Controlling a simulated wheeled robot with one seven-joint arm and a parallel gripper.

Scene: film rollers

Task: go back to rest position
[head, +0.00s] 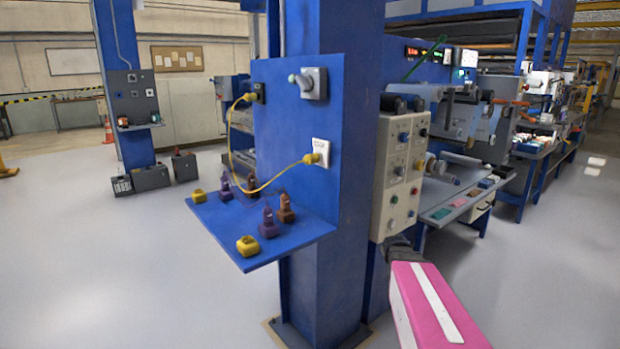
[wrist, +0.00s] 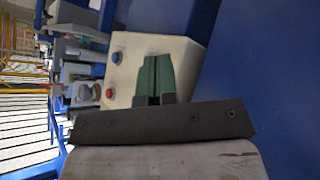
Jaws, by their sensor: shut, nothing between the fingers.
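My gripper (wrist: 157,68) shows in the wrist view as two green fingers pressed together, shut and empty. Behind the fingers is the cream control box (wrist: 185,52) with a blue knob and a red button. In the head view my pink and white arm reaches in from the lower right, its far end just below the same cream control box (head: 400,170). The fingers cannot be made out in the head view. I cannot tell whether they touch the box.
A blue column (head: 335,220) carries a blue shelf (head: 283,243) with yellow blocks (head: 248,246) and several purple and brown pieces. A yellow cable (head: 240,184) loops to a socket above it. A machine bench (head: 455,208) stands to the right.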

